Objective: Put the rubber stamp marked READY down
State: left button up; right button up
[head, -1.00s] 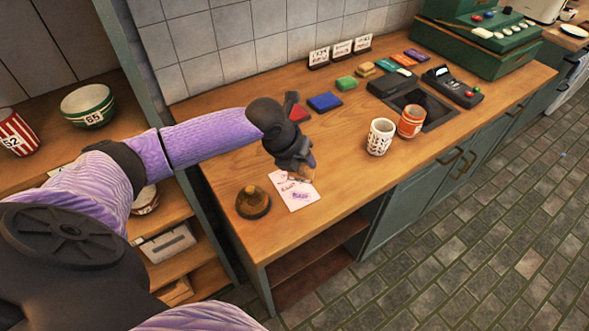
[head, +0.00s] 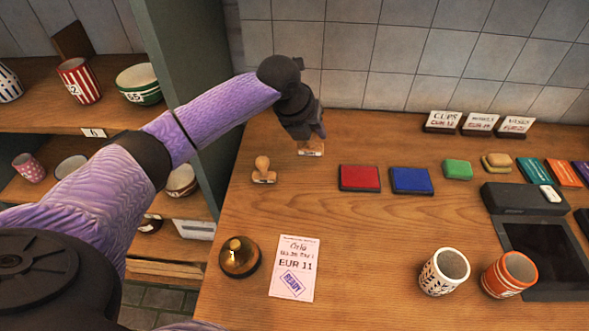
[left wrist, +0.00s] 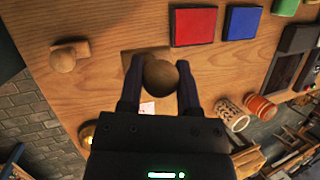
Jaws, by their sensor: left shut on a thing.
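My left gripper (head: 308,133) is shut on a wooden-handled rubber stamp (head: 311,149) at the back of the counter, left of the red ink pad. The gripper hides most of the stamp, and its lettering cannot be read. In the left wrist view, the stamp's round knob (left wrist: 160,76) sits between the fingers, above its rectangular base. The base is at or just above the wood; I cannot tell if it touches. A second wooden stamp (head: 264,172) stands upright to the left. A paper ticket (head: 295,252) bears a blue READY mark. My right gripper is not in view.
A red pad (head: 359,178) and a blue pad (head: 411,181) lie to the right. A brass bell (head: 239,257) stands beside the ticket. A patterned cup (head: 444,272) and an orange cup (head: 509,274) stand at front right. Bare wood (head: 350,225) lies in the middle.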

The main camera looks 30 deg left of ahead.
pick_arm(q)
notch_tip(320, 180, down, 10)
jog(key=shift+s+a+r+b, duration=0.15)
jog(key=shift+r+b, duration=0.1)
jog(key=shift+b, duration=0.95)
jog(key=shift+f, duration=0.3)
jog(key=shift+r, duration=0.1)
jog(key=o, duration=1)
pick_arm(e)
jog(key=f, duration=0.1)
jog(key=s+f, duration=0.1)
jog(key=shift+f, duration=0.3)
pick_arm(q)
jog(key=p+v, duration=0.4)
jog(key=v, duration=0.8)
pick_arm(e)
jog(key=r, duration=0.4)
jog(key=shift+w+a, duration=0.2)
